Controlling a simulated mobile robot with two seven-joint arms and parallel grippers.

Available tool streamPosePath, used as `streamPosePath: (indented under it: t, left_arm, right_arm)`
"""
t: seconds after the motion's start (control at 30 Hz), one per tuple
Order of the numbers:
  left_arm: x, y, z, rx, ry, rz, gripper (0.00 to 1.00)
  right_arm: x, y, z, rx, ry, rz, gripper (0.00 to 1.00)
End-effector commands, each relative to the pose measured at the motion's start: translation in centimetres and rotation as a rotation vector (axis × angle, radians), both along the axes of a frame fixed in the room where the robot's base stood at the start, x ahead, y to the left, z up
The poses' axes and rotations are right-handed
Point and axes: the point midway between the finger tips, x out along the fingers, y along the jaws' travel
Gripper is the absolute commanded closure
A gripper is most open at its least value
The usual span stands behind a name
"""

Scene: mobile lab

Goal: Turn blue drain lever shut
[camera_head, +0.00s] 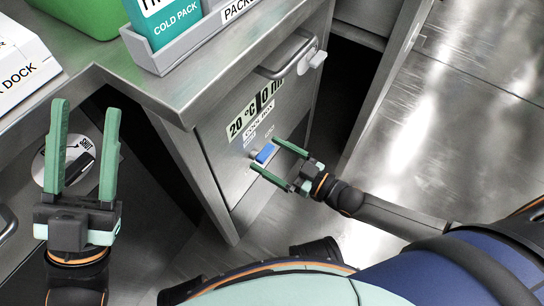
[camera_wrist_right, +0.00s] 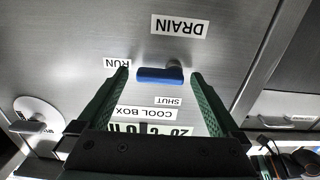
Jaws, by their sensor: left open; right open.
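The blue drain lever (camera_head: 265,153) sits on the steel front of the cool box cabinet. In the right wrist view the lever (camera_wrist_right: 158,76) lies crosswise, its pivot at the right end and its handle reaching left toward the RUN label (camera_wrist_right: 117,64). The SHUT label (camera_wrist_right: 168,101) is below the pivot side in that upside-down view. My right gripper (camera_head: 264,154) is open, with a green finger on either side of the lever and gaps visible at both ends. My left gripper (camera_head: 86,106) is open, empty and upright, away from the lever.
A cabinet handle (camera_head: 287,56) and a white latch (camera_head: 317,59) are above the lever. A round white plate with a dark lever (camera_head: 80,168) is behind my left gripper. A cold pack box (camera_head: 165,20) stands in a grey tray on the counter. Open floor is at the right.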

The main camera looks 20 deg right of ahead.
Motion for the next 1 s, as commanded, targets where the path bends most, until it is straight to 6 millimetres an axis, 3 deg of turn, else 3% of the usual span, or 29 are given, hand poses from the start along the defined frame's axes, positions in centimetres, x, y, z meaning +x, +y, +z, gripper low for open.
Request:
streamPosePath:
  t: [0.27, 1.0]
  left_arm:
    - [0.00, -0.03, -0.02, -0.001, 0.002, -0.001, 0.50]
    - [0.01, -0.01, -0.03, -0.003, 0.004, -0.001, 0.50]
  right_arm:
    - [0.06, 0.07, 0.02, 0.001, 0.001, 0.000, 0.02]
    - [0.01, 0.03, -0.03, -0.001, 0.001, 0.000, 0.83]
